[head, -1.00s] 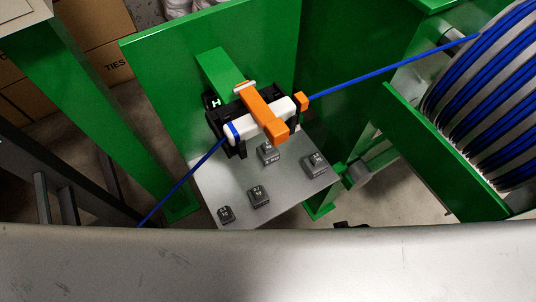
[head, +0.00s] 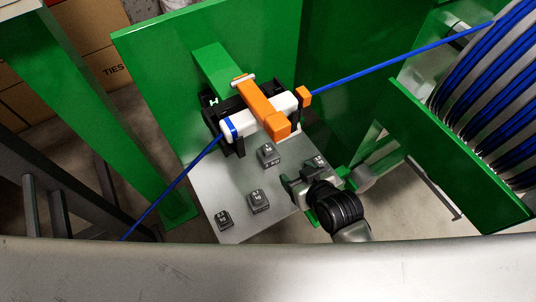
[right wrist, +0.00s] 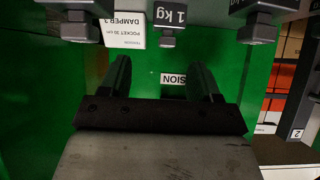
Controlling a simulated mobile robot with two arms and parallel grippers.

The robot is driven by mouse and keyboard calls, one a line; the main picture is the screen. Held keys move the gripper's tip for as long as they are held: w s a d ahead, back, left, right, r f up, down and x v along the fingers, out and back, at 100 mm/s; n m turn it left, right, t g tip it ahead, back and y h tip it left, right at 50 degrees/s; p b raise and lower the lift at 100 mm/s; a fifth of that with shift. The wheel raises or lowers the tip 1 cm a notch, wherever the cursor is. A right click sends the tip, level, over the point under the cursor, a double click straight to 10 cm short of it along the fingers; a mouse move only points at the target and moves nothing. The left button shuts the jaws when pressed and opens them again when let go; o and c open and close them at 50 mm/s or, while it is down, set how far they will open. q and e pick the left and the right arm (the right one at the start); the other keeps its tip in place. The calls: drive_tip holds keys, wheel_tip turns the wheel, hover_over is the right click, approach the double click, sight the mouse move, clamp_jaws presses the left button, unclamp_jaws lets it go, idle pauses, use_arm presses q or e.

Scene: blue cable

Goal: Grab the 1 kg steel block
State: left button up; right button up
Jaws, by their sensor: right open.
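The steel block marked 1 kg (right wrist: 168,15) hangs upside down at the top of the right wrist view, its small knob pointing down. It appears to be the dark block (head: 268,154) at the back of the grey plate in the head view, below the clamp; its label is hard to read there. My right gripper (head: 308,180) is over the plate's right edge, to the right of that block and apart from it. Its two fingers (right wrist: 160,68) are spread with nothing between them. My left gripper is not in view.
Other dark blocks stand on the grey plate (head: 225,185): one (head: 259,201) at its middle, one (head: 224,219) at front left, and one (head: 317,162) partly hidden by my right gripper. An orange-and-white clamp (head: 262,110) on the blue cable (head: 380,68) overhangs the back.

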sight(268, 147)
drive_tip(key=shift+n+t+y, duration=0.3)
drive_tip(key=shift+t+y, duration=0.3)
drive_tip(key=w+a, duration=0.1)
drive_tip(key=w, duration=0.1)
drive_tip(key=w+a+f, duration=0.1)
drive_tip(key=w+a, duration=0.1)
drive_tip(key=w+a+f+b, duration=0.1)
drive_tip(key=w+a, duration=0.1)
drive_tip(key=shift+w, duration=0.1)
drive_tip(key=shift+w+a+f, duration=0.2)
drive_tip(key=shift+w+a, duration=0.1)
drive_tip(key=shift+w, duration=0.2)
drive_tip(key=b+x, duration=0.1)
drive_tip(key=x, duration=0.2)
drive_tip(key=shift+w+f, duration=0.15)
drive_tip(key=shift+w, duration=0.2)
drive_tip(key=shift+w+a+f, duration=0.15)
drive_tip(key=shift+w, duration=0.15)
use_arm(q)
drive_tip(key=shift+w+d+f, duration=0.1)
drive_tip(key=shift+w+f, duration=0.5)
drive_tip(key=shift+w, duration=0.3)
use_arm(e)
clamp_jaws()
